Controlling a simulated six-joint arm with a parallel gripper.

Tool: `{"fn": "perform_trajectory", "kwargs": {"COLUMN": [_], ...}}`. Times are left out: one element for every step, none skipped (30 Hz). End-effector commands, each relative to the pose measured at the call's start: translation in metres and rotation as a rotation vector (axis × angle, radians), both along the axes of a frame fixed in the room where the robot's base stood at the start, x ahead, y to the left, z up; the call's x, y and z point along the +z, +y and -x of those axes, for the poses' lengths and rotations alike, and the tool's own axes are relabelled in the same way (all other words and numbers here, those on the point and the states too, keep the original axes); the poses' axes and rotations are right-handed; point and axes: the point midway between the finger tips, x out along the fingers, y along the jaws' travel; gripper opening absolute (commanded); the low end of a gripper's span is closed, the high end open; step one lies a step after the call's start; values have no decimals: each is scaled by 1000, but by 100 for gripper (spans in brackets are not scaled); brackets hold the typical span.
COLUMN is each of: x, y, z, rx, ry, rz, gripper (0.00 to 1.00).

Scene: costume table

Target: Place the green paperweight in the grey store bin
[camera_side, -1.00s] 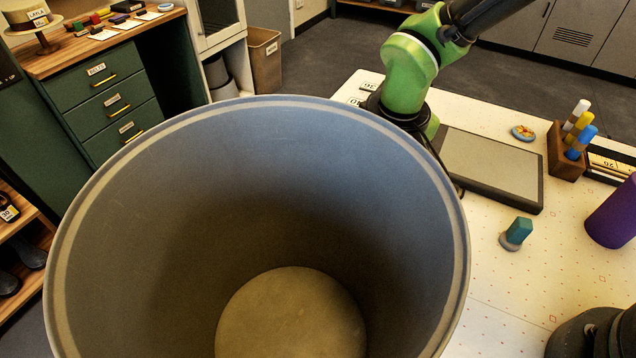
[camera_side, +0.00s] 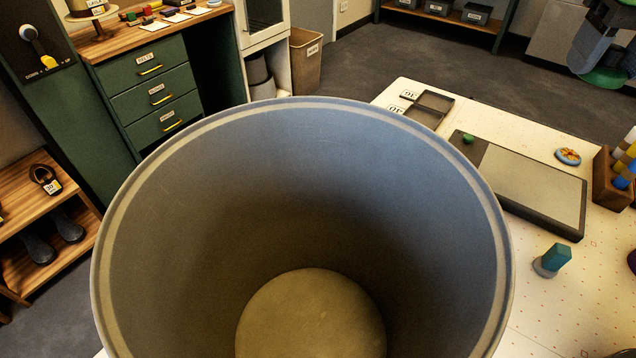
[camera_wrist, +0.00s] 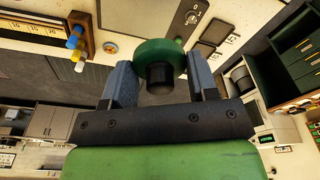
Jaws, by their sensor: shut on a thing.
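The grey store bin (camera_side: 300,180) fills the middle of the side view, open at the top, with an empty floor inside. My gripper (camera_side: 598,60) is in the top right corner of the side view, partly cut off, raised well away from the bin. It is shut on the green paperweight (camera_side: 606,80), a round green disc. In the wrist view my gripper (camera_wrist: 161,72) has the paperweight (camera_wrist: 160,50) between its two blue-grey fingers, with a black knob on the paperweight facing the camera.
Right of the bin, the white table holds a dark-framed pad (camera_side: 535,190), a teal-topped stamp (camera_side: 552,260), a wooden pen holder (camera_side: 612,180) and an open dark tray (camera_side: 428,107). Green drawers (camera_side: 155,90) stand behind left. The bin's rim (camera_side: 300,105) stands high before the table.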

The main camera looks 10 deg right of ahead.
Motion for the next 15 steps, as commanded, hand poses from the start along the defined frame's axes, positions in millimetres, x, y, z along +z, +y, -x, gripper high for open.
{"fn": "perform_trajectory", "kwargs": {"x": [4,6,7,6,6,6,6,6,7,7,7,7,8,8,8], "y": [-5,-7,-4,0,4,8,12,16,21,26,31,38,44,50,58], "z": [2,4,4,2,2,1,0,0,-1,-1,-2,-2,-3,-3,-3], "rx": [-15,-22,-5,18,39,64,86,108,136,162,189,225,257,290,338], "ry": [-2,-2,-1,-1,0,1,1,1,0,0,0,0,-1,-1,0], "rz": [-1,-1,-1,-1,-1,-2,-2,-1,-1,-1,-2,-2,-1,-1,-2], "gripper": [22,22,22,22,22,22,22,22,22,22,22,22,22,22,22]}}
